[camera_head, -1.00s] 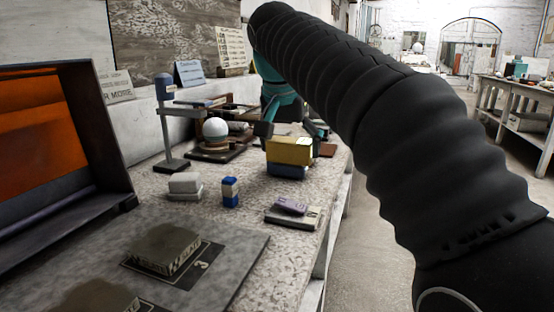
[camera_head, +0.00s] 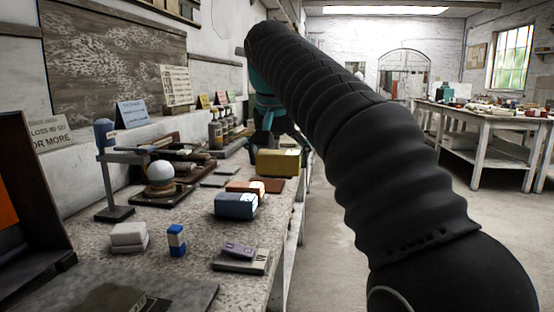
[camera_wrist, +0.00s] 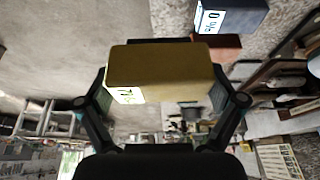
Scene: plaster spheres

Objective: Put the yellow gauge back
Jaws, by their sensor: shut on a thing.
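The yellow gauge (camera_head: 278,162) is a yellow block with a pale printed label on one end. My gripper (camera_wrist: 160,84) is shut on it, one finger at each side, and the block also fills the middle of the wrist view (camera_wrist: 165,65). In the head view it shows near the bench's right edge, beyond the blue block (camera_head: 235,206). Whether its underside touches anything is hidden. The blue block, with a white label, stands apart from it at the top right of the wrist view (camera_wrist: 232,16).
A reddish-brown flat piece (camera_head: 268,185) lies between the blue and yellow blocks. A white sphere (camera_head: 160,171) sits at left. Open floor lies right of the bench (camera_head: 205,272).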

